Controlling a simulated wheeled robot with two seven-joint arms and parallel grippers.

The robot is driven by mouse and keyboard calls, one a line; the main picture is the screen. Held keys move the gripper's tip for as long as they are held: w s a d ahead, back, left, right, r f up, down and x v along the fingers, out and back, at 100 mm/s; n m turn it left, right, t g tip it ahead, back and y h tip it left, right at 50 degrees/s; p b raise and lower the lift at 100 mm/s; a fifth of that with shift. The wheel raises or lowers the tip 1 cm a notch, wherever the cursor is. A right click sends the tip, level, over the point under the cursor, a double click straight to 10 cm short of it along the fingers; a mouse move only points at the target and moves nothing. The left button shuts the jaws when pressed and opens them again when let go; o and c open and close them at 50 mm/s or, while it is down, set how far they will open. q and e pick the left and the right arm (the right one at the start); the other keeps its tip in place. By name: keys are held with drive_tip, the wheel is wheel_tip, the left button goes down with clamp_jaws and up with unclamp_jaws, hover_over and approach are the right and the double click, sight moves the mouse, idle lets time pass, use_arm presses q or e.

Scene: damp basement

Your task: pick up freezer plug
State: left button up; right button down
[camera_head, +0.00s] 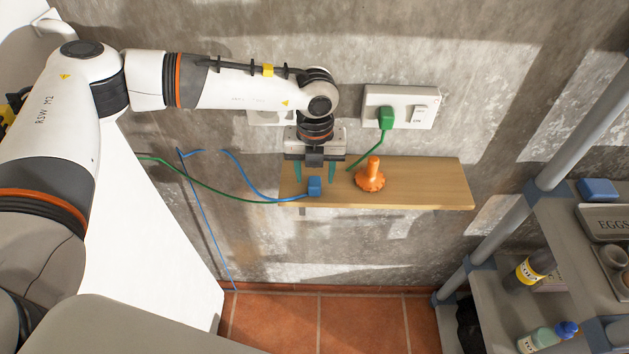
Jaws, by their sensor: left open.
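A blue plug (314,187) on a blue cord rests on the wooden shelf (430,185), near its left end. A green plug (386,118) sits in the white wall socket (405,97), beside a switch; its green cord runs down behind the shelf area and shows again at the left. I cannot tell from labels which plug is the freezer's. My left gripper (314,173) points down at the shelf, its teal fingers apart, one on each side of the blue plug as seen from here. Whether they touch it I cannot tell. My right gripper is out of view.
An orange knobbed object (370,176) stands on the shelf just right of the gripper. A second white socket (266,117) is partly hidden behind my arm. A white appliance (130,240) stands at left. A grey rack (500,290) with bottles stands at right.

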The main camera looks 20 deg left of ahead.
sight(314, 183)
use_arm(q)
wheel_tip(314, 183, down, 3)
drive_tip(key=shift+a+f+p, duration=0.1)
drive_tip(key=shift+f+p, duration=0.1)
drive_tip(key=shift+p, duration=0.45)
drive_tip(key=shift+f, duration=0.25)
drive_tip(key=c, duration=1.1)
drive_tip(key=shift+w+r, duration=0.1)
drive_tip(key=shift+r, duration=0.05)
